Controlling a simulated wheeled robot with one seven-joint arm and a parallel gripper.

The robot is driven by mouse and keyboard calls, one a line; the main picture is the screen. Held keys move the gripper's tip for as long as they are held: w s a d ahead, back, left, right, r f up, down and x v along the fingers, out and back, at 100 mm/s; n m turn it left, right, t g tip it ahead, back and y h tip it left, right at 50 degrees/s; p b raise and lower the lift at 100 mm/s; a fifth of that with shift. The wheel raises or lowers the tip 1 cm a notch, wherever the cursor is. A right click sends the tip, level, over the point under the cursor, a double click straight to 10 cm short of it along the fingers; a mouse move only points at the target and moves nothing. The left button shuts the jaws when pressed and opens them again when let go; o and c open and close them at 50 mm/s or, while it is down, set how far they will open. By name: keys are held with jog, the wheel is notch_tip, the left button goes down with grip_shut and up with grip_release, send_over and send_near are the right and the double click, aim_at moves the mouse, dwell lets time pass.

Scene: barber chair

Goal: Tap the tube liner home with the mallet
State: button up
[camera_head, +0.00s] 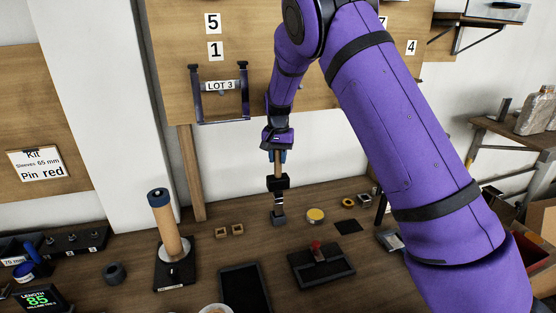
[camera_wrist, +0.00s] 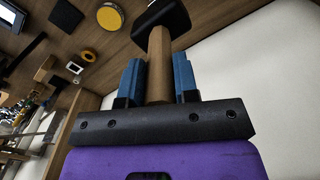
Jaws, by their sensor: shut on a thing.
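My gripper (camera_head: 277,156) points down over the back middle of the table. It is shut on the mallet's wooden handle (camera_wrist: 159,52), with one blue finger on each side in the wrist view. The mallet's black head (camera_head: 278,184) hangs below the fingers, above a small dark block-like stand (camera_head: 279,216). I cannot tell whether they touch. A tan tube (camera_head: 168,228) stands upright, slightly tilted in the picture, on a black base at the left. A dark blue cap-like piece, probably the liner (camera_head: 158,196), is at its top. How deep it sits is unclear.
A black tray (camera_head: 245,290) and a black board with a red-topped piece (camera_head: 317,251) lie in front. A yellow round tin (camera_head: 316,215) and small wooden blocks (camera_head: 230,231) are near the stand. A length display (camera_head: 38,298) is at left. A LOT 3 rack (camera_head: 220,92) hangs behind.

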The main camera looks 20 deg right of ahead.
jog(key=shift+r, duration=2.5)
